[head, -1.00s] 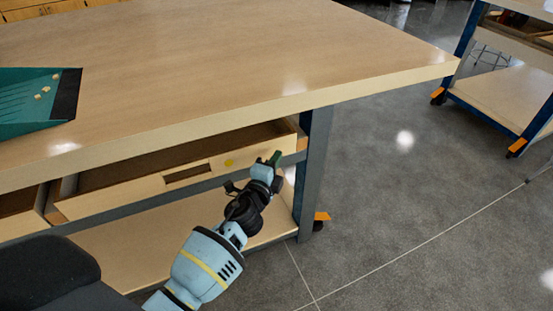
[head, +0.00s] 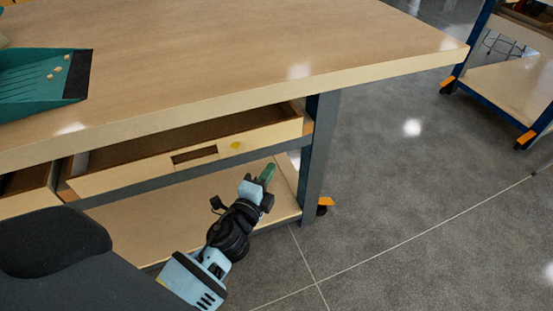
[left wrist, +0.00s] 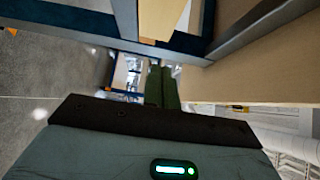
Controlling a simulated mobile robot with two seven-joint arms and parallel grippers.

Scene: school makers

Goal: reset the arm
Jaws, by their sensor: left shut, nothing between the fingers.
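My left gripper (head: 267,173) is in front of the workbench, below the open drawer (head: 210,150) and above the lower shelf (head: 130,228) as seen in the head view. It is shut and empty, its green fingers together. In the left wrist view the shut green fingers (left wrist: 162,88) point away from the wrist, with bench framework above and to the right. My right gripper is not in view.
The wooden workbench top (head: 220,55) carries a green dustpan (head: 40,85) with several small pale pieces. A wheeled bench (head: 505,78) stands at upper right. Grey floor (head: 420,190) between is clear.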

